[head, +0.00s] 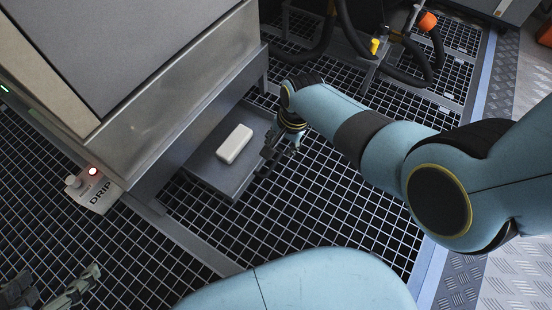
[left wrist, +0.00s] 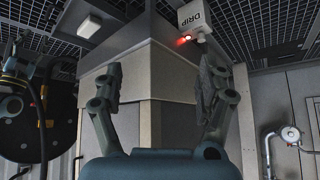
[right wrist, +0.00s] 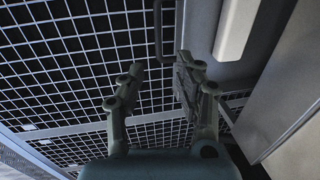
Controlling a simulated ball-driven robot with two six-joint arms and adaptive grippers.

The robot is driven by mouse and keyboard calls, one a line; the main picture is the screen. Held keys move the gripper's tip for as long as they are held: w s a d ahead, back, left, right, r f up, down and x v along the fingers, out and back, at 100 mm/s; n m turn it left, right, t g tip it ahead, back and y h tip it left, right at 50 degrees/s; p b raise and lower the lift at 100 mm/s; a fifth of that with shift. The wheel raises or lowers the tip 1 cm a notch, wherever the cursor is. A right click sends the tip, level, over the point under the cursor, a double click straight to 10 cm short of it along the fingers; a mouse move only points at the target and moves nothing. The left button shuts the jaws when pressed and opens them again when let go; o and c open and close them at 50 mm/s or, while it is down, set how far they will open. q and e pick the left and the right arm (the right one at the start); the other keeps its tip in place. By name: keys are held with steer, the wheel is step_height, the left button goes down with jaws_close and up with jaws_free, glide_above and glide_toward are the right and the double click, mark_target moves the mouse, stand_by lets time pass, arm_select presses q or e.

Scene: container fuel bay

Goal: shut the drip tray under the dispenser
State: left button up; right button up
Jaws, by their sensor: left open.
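The drip tray (head: 212,172) is a flat grey drawer that sticks out from under the dispenser (head: 185,105). A white block (head: 234,143) lies on it. My right gripper (head: 279,150) is beside the tray's outer edge, pointing down. The right wrist view shows its fingers (right wrist: 157,88) apart with nothing between the tips. A dark bar handle (right wrist: 158,30) is ahead of them, along the tray edge (right wrist: 199,30). Whether the gripper touches the tray cannot be told. My left gripper (head: 58,290) is open and empty at the lower left, away from the tray.
A small white box marked DRIP (head: 93,190), with a lit red lamp, stands by the dispenser's near corner. Dark hoses (head: 405,65) and an orange-capped part (head: 428,20) are at the back. Open grating (head: 330,200) lies in front of the tray.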

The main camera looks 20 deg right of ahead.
mark_target(276, 161)
steer(key=f+b, duration=0.1)
steer(key=f, duration=0.1)
steer(key=f+b, duration=0.3)
steer(key=f, duration=0.2)
steer(key=shift+w+a+b, duration=0.35)
steer(key=shift+a+b, duration=0.05)
steer(key=shift+w+a+f+b, duration=0.1)
steer(key=shift+w+f+b, duration=0.05)
steer(key=shift+f+b, duration=0.65)
arm_select(q)
steer(key=w+d+r+m+t+h, duration=0.1)
steer(key=w+r+t, duration=0.3)
steer(key=r+t, duration=0.3)
steer(key=w+d+r+m+t+h, duration=0.1)
steer(key=w+r+t, duration=0.4)
steer(key=r, duration=0.5)
steer(key=shift+w+d+t+h, duration=0.3)
steer(key=shift+d+t+h, duration=0.1)
steer(key=shift+t, duration=0.6)
arm_select(e)
steer(key=shift+f, duration=0.1)
arm_select(q)
steer(key=shift+r, duration=0.1)
arm_select(e)
jaws_close()
